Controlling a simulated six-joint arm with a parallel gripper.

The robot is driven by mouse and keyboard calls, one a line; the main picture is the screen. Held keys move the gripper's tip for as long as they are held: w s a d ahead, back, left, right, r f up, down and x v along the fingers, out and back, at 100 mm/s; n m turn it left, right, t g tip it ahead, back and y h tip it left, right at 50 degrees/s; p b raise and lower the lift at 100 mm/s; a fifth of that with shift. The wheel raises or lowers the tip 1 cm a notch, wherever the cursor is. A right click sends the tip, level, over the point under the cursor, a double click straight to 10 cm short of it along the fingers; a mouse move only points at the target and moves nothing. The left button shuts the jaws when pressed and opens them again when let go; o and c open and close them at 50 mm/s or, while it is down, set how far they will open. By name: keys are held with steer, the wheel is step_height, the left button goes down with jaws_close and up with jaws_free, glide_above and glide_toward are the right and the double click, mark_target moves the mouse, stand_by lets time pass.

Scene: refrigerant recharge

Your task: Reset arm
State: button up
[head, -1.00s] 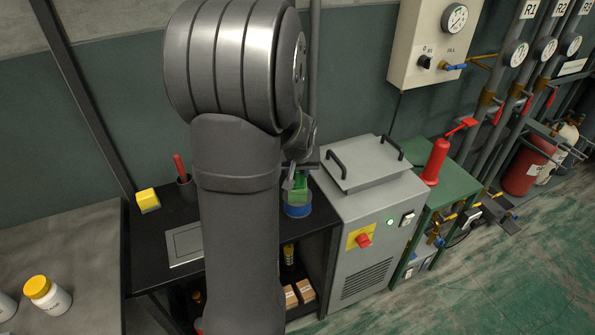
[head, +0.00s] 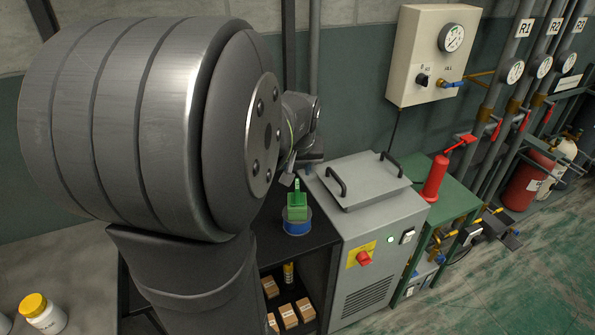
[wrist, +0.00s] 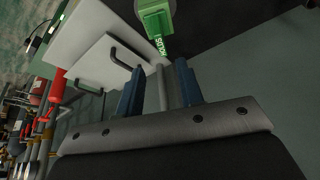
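My gripper (wrist: 160,88) shows in the wrist view with its two blue-grey fingers apart and nothing between them. In the head view my gripper (head: 288,178) is small and partly hidden behind my large arm joint, just above and left of a green block-like item (head: 297,204).
A grey machine with a handled lid (head: 362,180) stands right of the black bench (head: 270,235). A red bottle-shaped item (head: 435,180) stands on a green cabinet (head: 455,205). A wall panel with a gauge (head: 432,55) and pipes are at right. A yellow-capped jar (head: 40,312) is at lower left.

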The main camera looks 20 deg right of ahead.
mark_target(297, 185)
steer(key=shift+f, duration=0.1)
steer(key=x, duration=1.2)
steer(key=shift+w, duration=0.1)
steer(key=shift+r, duration=0.25)
